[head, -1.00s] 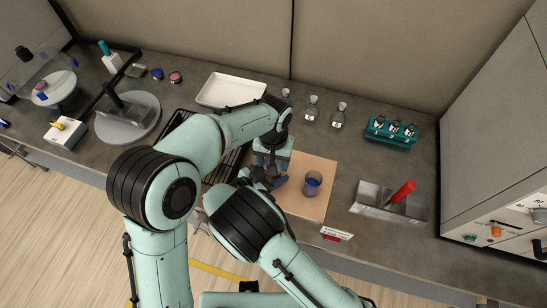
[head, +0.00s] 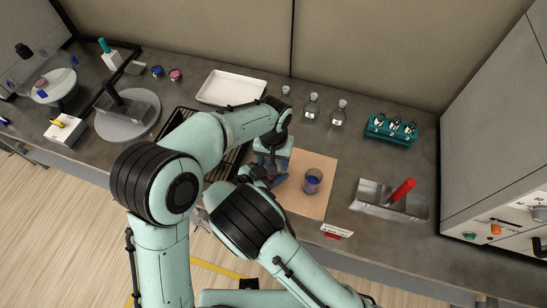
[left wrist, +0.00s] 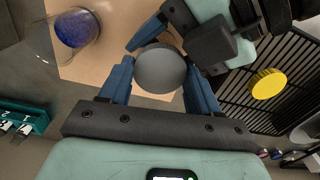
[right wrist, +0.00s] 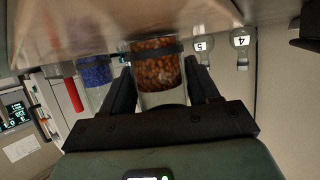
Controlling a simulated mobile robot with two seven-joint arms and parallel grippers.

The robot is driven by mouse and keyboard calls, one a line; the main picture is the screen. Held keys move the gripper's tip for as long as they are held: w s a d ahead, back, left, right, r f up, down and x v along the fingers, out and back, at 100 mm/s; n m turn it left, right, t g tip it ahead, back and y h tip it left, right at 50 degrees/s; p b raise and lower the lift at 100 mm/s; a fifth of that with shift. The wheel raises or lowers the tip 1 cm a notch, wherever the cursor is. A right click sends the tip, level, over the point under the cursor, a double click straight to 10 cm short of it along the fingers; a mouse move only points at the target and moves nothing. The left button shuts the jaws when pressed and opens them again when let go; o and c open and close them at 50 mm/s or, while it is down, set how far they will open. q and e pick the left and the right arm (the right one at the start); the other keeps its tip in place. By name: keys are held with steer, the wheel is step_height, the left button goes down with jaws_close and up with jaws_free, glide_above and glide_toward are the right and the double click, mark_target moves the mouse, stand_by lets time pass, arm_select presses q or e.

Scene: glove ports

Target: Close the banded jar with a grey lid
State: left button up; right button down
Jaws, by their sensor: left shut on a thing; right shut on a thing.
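The grey lid (left wrist: 161,68) is between the blue fingers of my left gripper (left wrist: 158,80), which is shut on it. The banded jar (right wrist: 158,70), clear with orange-brown beads and a dark band, is between the fingers of my right gripper (right wrist: 163,88). The right wrist picture is upside down. In the head view my left gripper (head: 270,168) and right gripper (head: 274,179) meet at the mat's left edge, and the arms hide jar and lid. From above, the lid covers the jar. I cannot tell whether it touches the rim.
A jar with blue contents (head: 312,181) stands on the tan mat (head: 305,205). A yellow lid (left wrist: 268,83) shows by the black rack (left wrist: 290,75). A metal holder with a red handle (head: 403,190), flasks (head: 338,113), a teal rack (head: 375,130) and a white tray (head: 231,88) stand around.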

arm_select(q)
steer(key=m, duration=0.7)
steer(key=shift+m, duration=0.3)
steer(key=m, duration=0.5)
steer(key=shift+m, duration=0.3)
steer(key=o, duration=1)
